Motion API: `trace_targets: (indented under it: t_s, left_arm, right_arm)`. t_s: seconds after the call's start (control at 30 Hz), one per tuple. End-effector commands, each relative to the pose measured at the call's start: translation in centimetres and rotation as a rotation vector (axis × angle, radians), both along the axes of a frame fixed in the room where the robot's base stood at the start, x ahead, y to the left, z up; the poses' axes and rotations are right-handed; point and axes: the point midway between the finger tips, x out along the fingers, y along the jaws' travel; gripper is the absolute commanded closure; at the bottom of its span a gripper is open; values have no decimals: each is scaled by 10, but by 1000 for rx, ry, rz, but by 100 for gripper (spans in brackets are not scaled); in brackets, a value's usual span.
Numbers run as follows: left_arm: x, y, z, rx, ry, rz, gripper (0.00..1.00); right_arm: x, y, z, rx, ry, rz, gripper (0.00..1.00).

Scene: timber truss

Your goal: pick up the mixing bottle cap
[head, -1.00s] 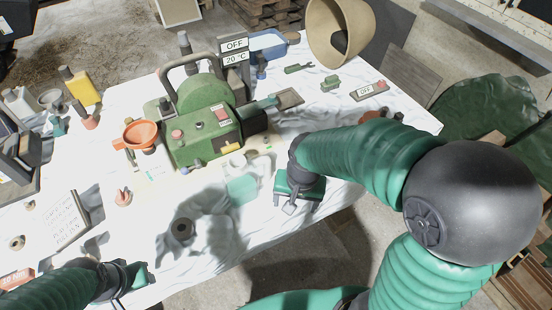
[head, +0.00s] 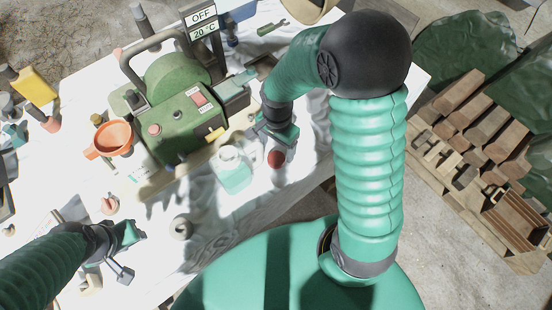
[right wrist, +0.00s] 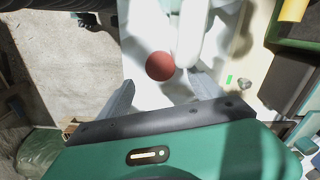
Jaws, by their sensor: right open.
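The mixing bottle cap, a red-brown round disc (head: 276,158), lies on the white-covered table, just right of the mixing bottle (head: 234,174), a clear bottle holding teal liquid. My right gripper (head: 277,137) is just beyond the cap in the head view. In the right wrist view the cap (right wrist: 160,66) shows between the two grey fingers (right wrist: 160,80), which are apart and hold nothing. A pale bottle shape is close beside the cap there. My left gripper (head: 126,252) is over the table at lower left; its finger gap is unclear.
A green machine (head: 180,115) with a handle and an orange funnel (head: 108,139) stands behind the bottle. A grey ring-shaped piece (head: 181,227) lies at the front. A yellow bottle (head: 35,87) stands far left. Timber pieces (head: 485,125) lie on a pallet at right.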

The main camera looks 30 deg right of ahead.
Motion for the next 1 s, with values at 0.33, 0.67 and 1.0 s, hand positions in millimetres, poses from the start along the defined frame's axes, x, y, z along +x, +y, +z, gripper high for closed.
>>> trace_targets:
  t_s: [0.33, 0.67, 1.0]
  left_arm:
    - [0, 0, 7, 0, -1, 0, 64]
    - [0, 0, 7, 0, 0, 0, 64]
    - [0, 0, 7, 0, 0, 0, 64]
  right_arm:
    - [-4, 4, -50, 1, 1, 2, 25]
    - [-2, 4, -62, 0, -2, 1, 27]
    - [-2, 3, -61, 0, -2, 1, 72]
